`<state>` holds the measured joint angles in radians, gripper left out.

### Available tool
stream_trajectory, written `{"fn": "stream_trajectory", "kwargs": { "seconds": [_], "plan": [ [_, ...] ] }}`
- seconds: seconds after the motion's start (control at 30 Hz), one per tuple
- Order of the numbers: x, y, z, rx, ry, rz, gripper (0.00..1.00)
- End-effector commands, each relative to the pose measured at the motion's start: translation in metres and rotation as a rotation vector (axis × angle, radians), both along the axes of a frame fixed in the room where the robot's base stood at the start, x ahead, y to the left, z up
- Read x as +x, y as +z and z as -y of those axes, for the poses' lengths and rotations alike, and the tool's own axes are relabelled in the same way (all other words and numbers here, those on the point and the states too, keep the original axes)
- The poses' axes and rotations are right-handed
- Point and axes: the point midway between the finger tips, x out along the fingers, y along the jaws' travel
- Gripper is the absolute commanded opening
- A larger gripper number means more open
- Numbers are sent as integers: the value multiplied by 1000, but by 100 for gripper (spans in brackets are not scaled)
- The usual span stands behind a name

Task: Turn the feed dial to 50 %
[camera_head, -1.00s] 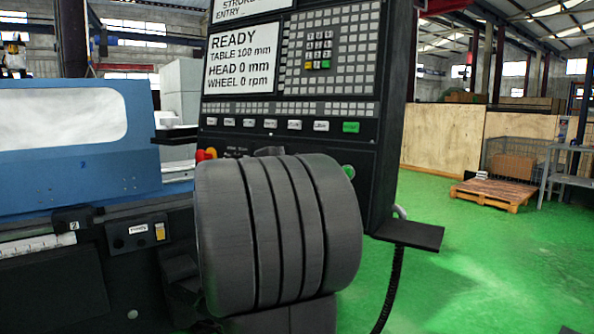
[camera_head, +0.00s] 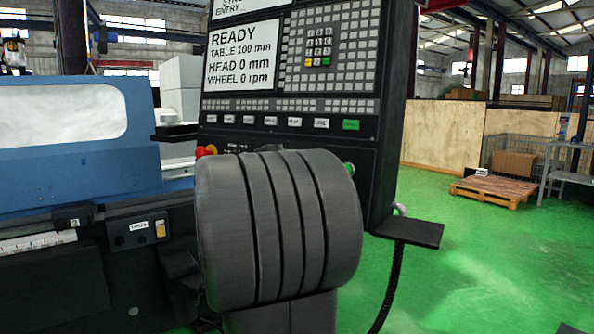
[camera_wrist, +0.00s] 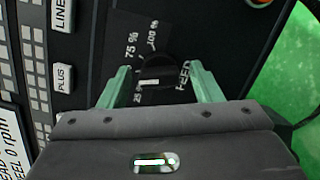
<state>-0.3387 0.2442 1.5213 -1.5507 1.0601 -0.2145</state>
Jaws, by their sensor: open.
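The feed dial (camera_wrist: 152,72) is a small dark knob with a pale pointer line on the black panel in the wrist view. Printed marks around it read 25 %, 75 % and 100 %, with the word FEED beside it. My gripper (camera_wrist: 157,80) is open, with one green finger on each side of the dial. I cannot tell whether either finger touches it. In the head view, my thick grey arm hides the dial and the gripper.
The control panel (camera_head: 290,105) has a screen reading READY, a keypad and a row of labelled buttons. A red knob (camera_head: 207,151) sits left of my arm. A black shelf (camera_head: 410,232) juts out at the right.

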Motion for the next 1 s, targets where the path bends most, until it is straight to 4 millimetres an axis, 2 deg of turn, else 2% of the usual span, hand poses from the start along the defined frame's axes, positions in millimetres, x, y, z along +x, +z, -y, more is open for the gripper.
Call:
{"fn": "stream_trajectory", "kwargs": {
  "seconds": [0.27,0.7,1.0],
  "plan": [
    [-12,3,-12,1,3,1,59],
    [-72,12,-67,0,6,1,59],
    [-98,15,-89,1,3,-1,59]
  ]
}}
